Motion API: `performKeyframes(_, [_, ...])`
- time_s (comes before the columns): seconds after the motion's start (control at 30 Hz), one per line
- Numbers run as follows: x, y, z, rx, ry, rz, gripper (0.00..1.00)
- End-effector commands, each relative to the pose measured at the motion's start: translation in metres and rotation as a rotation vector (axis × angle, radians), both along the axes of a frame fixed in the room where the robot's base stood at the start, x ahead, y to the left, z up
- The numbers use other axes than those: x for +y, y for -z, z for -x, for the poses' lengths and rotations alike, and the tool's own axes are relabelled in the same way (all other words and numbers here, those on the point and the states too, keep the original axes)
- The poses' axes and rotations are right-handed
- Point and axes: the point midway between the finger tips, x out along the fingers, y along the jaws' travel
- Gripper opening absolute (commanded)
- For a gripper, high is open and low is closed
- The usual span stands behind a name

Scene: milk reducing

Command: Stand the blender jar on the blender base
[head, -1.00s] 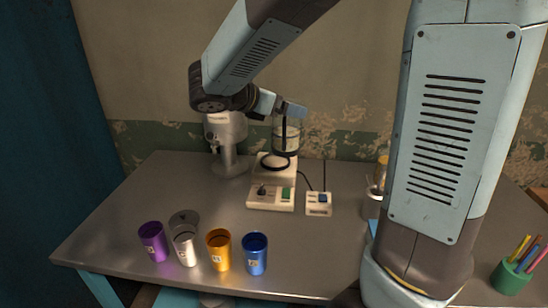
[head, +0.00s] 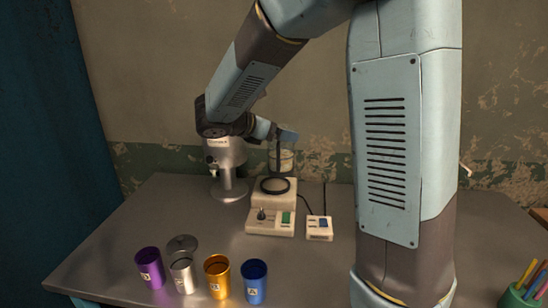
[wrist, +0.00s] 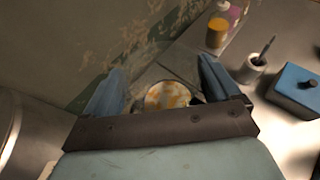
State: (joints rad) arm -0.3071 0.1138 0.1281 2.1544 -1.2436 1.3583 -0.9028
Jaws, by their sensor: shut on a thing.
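The blender jar (head: 282,162) is a clear vessel with a pale band of contents near its bottom. In the head view it appears just above and behind the black ring on top of the cream blender base (head: 270,222); whether it touches is not clear. My gripper (head: 284,133) is shut on the jar's upper part. In the wrist view my gripper (wrist: 160,78) has one blue finger on each side of the jar, whose white-and-orange contents (wrist: 168,95) show between them. The wrist housing hides the near part of the jar.
A silver machine (head: 226,165) stands left of the base. A small control box (head: 319,229) sits to its right. Purple (head: 150,268), silver (head: 182,273), orange (head: 217,277) and blue (head: 255,282) cups line the front. The wrist view shows a blue box (wrist: 297,90) and bottles (wrist: 218,30).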

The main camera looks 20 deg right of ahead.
Motion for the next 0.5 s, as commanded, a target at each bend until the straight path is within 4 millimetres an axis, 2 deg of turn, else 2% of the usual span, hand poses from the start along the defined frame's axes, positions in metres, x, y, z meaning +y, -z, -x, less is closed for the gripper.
performKeyframes(0.13, [-0.001, 0.013, -0.028, 0.002, -0.001, 0.001, 0.23])
performKeyframes(0.3, [-0.003, 0.039, -0.049, 0.003, -0.002, 0.001, 0.23])
performKeyframes(0.5, [-0.004, 0.06, -0.067, 0.001, -0.002, 0.001, 0.23])
